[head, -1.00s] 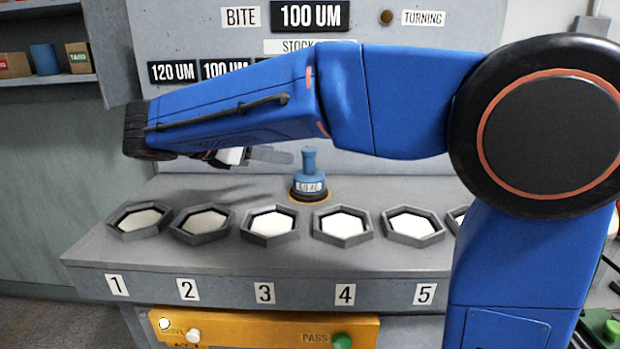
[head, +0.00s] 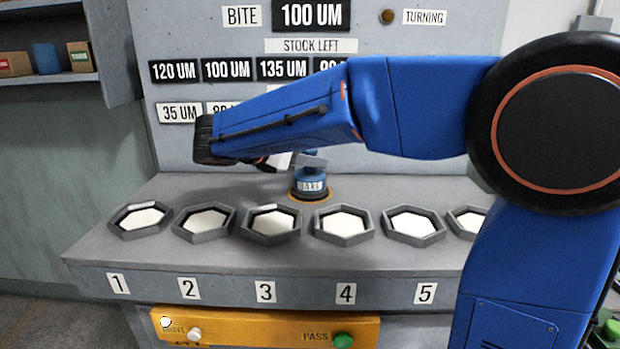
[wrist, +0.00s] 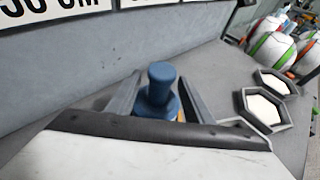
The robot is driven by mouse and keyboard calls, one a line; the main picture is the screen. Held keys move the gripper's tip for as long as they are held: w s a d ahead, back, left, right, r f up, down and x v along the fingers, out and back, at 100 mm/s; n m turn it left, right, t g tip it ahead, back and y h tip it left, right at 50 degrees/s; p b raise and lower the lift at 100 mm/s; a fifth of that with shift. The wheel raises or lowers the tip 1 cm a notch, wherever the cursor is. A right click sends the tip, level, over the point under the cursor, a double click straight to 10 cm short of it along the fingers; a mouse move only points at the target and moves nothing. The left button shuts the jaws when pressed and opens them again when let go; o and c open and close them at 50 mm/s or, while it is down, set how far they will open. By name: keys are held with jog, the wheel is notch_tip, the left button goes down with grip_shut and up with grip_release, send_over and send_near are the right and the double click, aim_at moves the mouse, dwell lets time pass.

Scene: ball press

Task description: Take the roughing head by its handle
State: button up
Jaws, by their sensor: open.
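The roughing head (head: 311,182) is a blue piece with a knobbed handle and a white label. It stands upright on an orange-rimmed spot at the back of the grey bench. In the wrist view its blue handle (wrist: 160,82) rises between the two grey fingers of my gripper (wrist: 154,92). The gripper is open, with a finger on each side and a visible gap at least on the left. In the head view my gripper (head: 305,161) reaches in from the left at handle height and hides the handle's top. The lower body is partly hidden in the wrist view.
Several hexagonal trays with white discs line the bench front, such as the tray above label 3 (head: 271,239). A panel with number plates (head: 310,16) rises behind. A yellow control strip (head: 265,328) with white and green buttons sits below.

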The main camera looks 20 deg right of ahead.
jog(key=shift+w+d+f, duration=0.2)
jog(key=shift+w+d, duration=0.05)
jog(key=shift+d, duration=0.15)
jog(key=shift+c, duration=0.6)
grip_shut()
dwell(0.6)
